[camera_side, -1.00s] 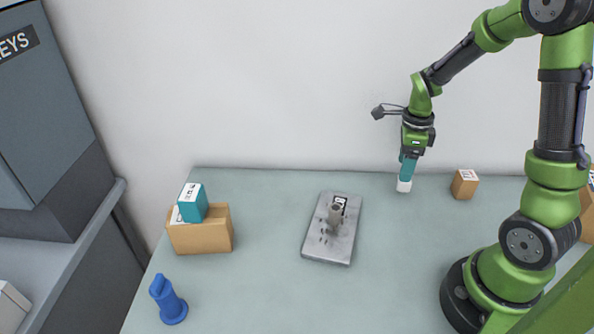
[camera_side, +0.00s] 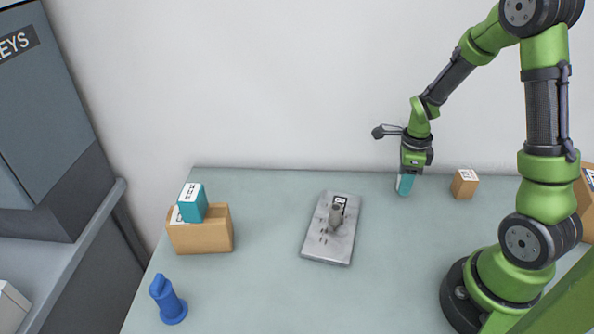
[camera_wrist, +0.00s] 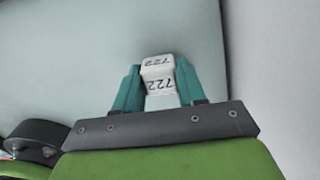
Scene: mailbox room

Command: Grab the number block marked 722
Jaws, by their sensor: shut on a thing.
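The white number block (camera_wrist: 159,82) stands between the two teal fingers of my gripper (camera_wrist: 158,85) in the wrist view. The number 722 shows on its top and on the face toward the camera. The fingers are shut on it from both sides. In the side view my gripper (camera_side: 405,186) points down at the back right of the table, its tips low near the surface. The block is hidden there behind the teal fingers. I cannot tell whether it touches the table.
A small brown box (camera_side: 464,184) stands just right of my gripper. A grey metal plate (camera_side: 318,246) with a peg lies mid-table. At the left are a teal box (camera_side: 194,204) on a cardboard box (camera_side: 208,238) and a blue stamp-like object (camera_side: 168,300). The wall is close behind.

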